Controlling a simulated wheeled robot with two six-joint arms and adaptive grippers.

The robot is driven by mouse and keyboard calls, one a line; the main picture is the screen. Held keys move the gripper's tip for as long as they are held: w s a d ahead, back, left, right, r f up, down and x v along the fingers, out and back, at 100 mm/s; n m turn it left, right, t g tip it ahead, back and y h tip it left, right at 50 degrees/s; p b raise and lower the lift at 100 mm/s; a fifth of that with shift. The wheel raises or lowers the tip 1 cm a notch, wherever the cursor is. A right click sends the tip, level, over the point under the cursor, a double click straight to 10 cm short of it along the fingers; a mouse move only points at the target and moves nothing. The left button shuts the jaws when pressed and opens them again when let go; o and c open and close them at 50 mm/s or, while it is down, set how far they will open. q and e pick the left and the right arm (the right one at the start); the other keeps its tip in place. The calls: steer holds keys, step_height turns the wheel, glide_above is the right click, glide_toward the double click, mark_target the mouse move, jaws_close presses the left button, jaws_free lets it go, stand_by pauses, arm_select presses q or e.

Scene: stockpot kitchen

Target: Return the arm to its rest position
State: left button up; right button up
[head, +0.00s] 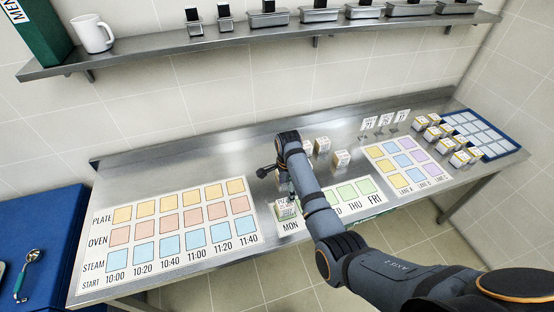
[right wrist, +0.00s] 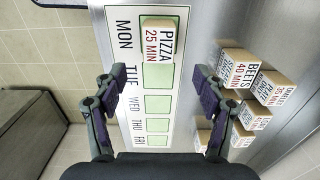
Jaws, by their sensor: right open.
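My right arm reaches in from the lower right in the head view. Its gripper (head: 284,186) is over the front middle of the steel counter, close to the MON square, and partly hidden by my own arm. In the right wrist view the gripper (right wrist: 156,78) has its fingers wide apart with nothing between them. A block marked PIZZA 25 MIN (right wrist: 160,38) lies on the MON square of the day strip (right wrist: 183,75), beyond the fingertips. The block also shows in the head view (head: 288,210). My left gripper is not in view.
Several labelled blocks, one marked BEETS (right wrist: 238,70), stand beside the right finger. A timetable sheet (head: 252,238) lies left on the counter. A lane sheet (head: 371,151) and a blue tray (head: 513,150) lie right. A shelf (head: 150,54) runs above.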

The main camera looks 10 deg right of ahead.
steer(key=shift+s, duration=0.2)
steer(key=s+d+f+n+t, duration=0.25)
steer(key=s+d+n, duration=0.45)
steer(key=s, duration=0.4)
steer(key=s+r+n+t, duration=0.1)
steer(key=s+r+n, duration=0.6)
steer(key=s+n, duration=0.55)
steer(key=s+d+f+m+b, duration=0.1)
steer(key=f+b, duration=0.2)
steer(key=f, duration=0.9)
steer(key=s+d+f+g+b, duration=0.1)
steer(key=s+f+b, duration=0.1)
steer(key=f, duration=0.9)
steer(key=s+d+f+m+b, duration=0.1)
steer(key=d+f+b, duration=0.15)
steer(key=f, duration=0.95)
arm_select(q)
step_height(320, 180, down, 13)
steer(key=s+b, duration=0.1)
steer(key=b, duration=0.4)
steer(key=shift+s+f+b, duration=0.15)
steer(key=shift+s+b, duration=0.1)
steer(key=shift+b, duration=0.05)
arm_select(e)
steer(key=s+f+g, duration=0.1)
steer(key=s+f, duration=1.7)
steer(key=f, duration=0.2)
steer(key=shift+h, duration=0.4)
